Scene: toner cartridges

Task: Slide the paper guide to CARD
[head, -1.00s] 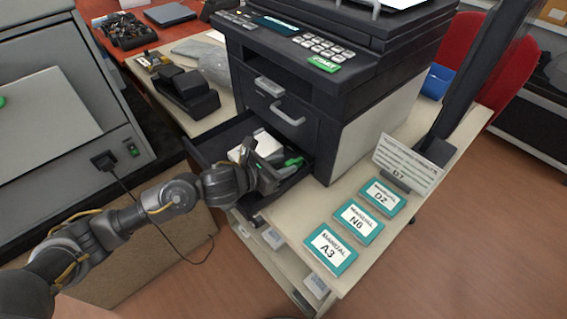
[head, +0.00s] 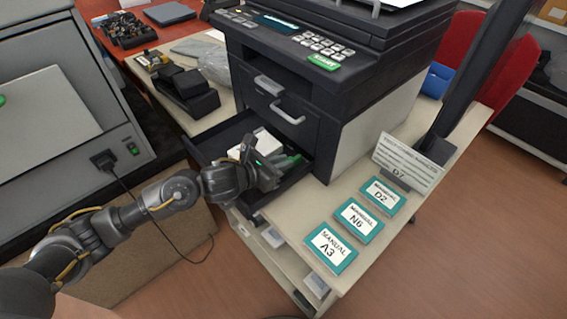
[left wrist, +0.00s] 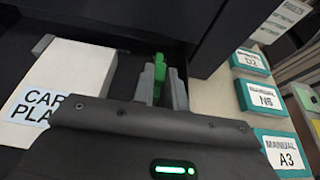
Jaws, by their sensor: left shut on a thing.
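The green paper guide (head: 290,161) stands in the open drawer (head: 203,150) of the dark printer. My left gripper (head: 277,170) reaches into the drawer from the left and is shut on the guide. In the left wrist view the green guide (left wrist: 159,68) shows between the grey fingertips; its lower part is hidden. A white paper stack (head: 266,141) lies in the drawer beside the gripper. In the left wrist view a label (left wrist: 38,105) reading "CAR" and "PLA", partly covered by the gripper, lies by the white stack (left wrist: 72,80). My right gripper is not in view.
The printer body (head: 330,110) rises directly behind the drawer. Manuals A3 (head: 330,248), N6 (head: 359,220) and D2 (head: 383,195) lie on the table at right, with a sign (head: 408,160) behind them. A grey machine (head: 60,90) stands at left.

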